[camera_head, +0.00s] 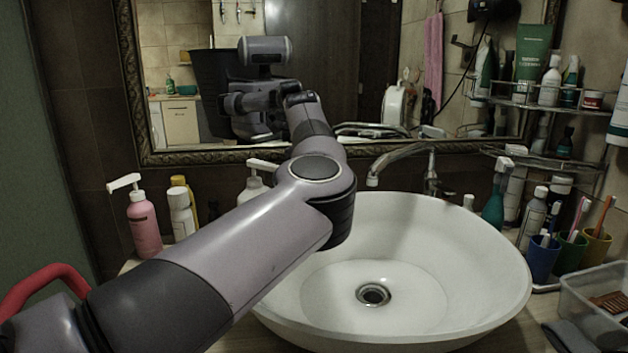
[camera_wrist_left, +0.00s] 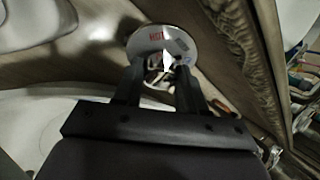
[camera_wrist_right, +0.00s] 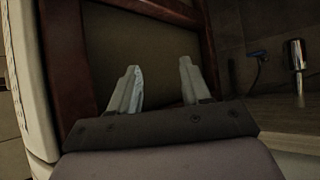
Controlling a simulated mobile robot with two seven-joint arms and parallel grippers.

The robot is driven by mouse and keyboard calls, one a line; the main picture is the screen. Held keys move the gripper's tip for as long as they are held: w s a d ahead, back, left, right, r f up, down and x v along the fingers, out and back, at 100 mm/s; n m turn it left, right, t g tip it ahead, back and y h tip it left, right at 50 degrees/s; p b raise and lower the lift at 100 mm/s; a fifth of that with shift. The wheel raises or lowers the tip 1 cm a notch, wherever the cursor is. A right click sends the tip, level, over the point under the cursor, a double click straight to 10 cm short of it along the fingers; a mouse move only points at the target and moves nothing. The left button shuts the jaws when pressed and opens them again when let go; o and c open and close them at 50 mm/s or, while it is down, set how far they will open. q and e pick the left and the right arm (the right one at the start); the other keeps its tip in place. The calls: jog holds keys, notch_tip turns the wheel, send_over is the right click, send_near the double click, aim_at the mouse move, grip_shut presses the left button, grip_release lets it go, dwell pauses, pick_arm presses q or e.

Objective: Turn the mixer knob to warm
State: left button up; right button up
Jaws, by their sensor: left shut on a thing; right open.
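In the left wrist view, a round white dial plate (camera_wrist_left: 148,52) with red lettering at its upper left is mounted on a brownish surface. A small white pointer on the mixer knob (camera_wrist_left: 166,61) stands roughly upright in the picture, near the dial's middle. My left gripper (camera_wrist_left: 160,74) has its two dark fingers closed around the knob, which they partly hide. In the head view my left arm hides that hand and the knob. My right gripper (camera_wrist_right: 158,78) is open and empty, facing a dark panel with a reddish-brown frame.
The white basin (camera_head: 480,255) and faucet (camera_head: 400,158) are right of my left arm. A pink pump bottle (camera_head: 143,222) stands at left. Bottles, a blue cup (camera_head: 542,258) and a clear tray (camera_head: 585,300) crowd the right. A framed mirror (camera_head: 385,80) is behind.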

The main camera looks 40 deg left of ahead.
pick_arm(q)
jog(key=n+b, duration=0.1)
jog(key=n, duration=0.1)
jog(key=shift+n+t, duration=0.3)
jog(key=shift+t, duration=0.1)
jog(key=shift+n, duration=0.5)
jog(key=shift+a, duration=0.1)
jog(key=o, duration=1.1)
jog(key=shift+c, duration=0.2)
jog(key=b+v, duration=0.1)
jog(key=v, duration=0.6)
jog(key=shift+s, duration=0.2)
